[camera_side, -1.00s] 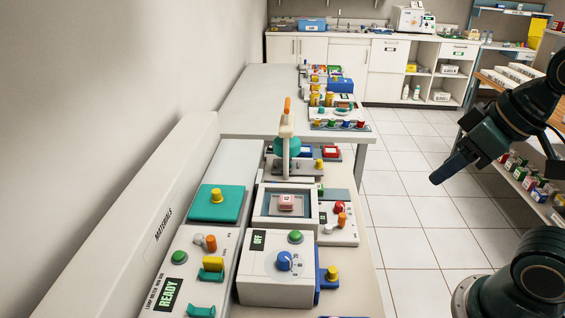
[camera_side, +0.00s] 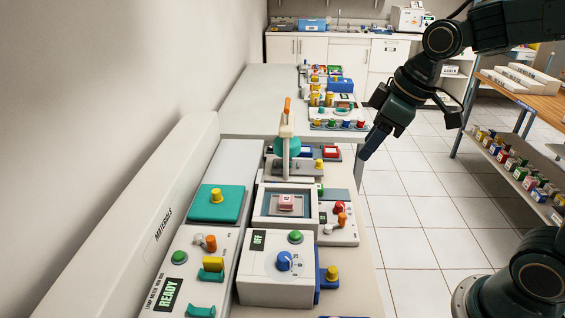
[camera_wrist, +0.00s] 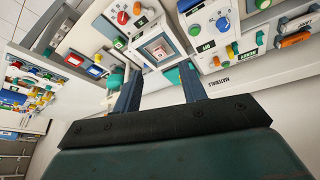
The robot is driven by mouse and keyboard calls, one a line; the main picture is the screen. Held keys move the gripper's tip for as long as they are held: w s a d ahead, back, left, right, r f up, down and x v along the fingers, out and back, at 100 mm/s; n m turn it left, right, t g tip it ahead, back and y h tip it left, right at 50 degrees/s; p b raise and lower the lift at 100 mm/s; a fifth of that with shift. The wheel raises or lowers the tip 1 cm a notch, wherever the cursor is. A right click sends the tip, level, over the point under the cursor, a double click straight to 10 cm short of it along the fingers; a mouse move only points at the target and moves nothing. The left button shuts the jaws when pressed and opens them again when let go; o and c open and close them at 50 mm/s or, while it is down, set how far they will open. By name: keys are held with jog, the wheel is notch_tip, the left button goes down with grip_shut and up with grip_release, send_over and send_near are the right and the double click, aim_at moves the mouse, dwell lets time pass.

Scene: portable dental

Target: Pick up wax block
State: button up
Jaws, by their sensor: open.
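A small pink block (camera_side: 286,202), which looks like the wax block, lies in a shallow square tray with a light frame (camera_side: 258,207) on the bench. It also shows in the wrist view (camera_wrist: 159,50), beyond the space between the two fingers. My gripper (camera_side: 367,151) is in the air to the right of and above the bench, well apart from the block. In the wrist view my gripper (camera_wrist: 162,70) has its two blue fingers spread, with nothing between them.
An upright post with an orange tip (camera_side: 287,115) stands just behind the tray. A white OFF box (camera_side: 262,278) with knobs stands in front. A knobbed panel (camera_side: 345,236) is to the right, and a teal plate (camera_side: 222,204) to the left.

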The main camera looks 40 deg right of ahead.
jog(key=w+f+n+y, duration=0.1)
jog(key=w+f+n, duration=0.1)
jog(key=w+f, duration=0.35)
jog(key=n+g+y, duration=0.1)
jog(key=n, duration=0.1)
send_near(288, 199)
jog(key=shift+x, duration=1.9)
jog(key=shift+f, duration=0.15)
jog(key=shift+x, duration=2.55)
jog(key=shift+w, duration=0.1)
jog(key=c, duration=0.7)
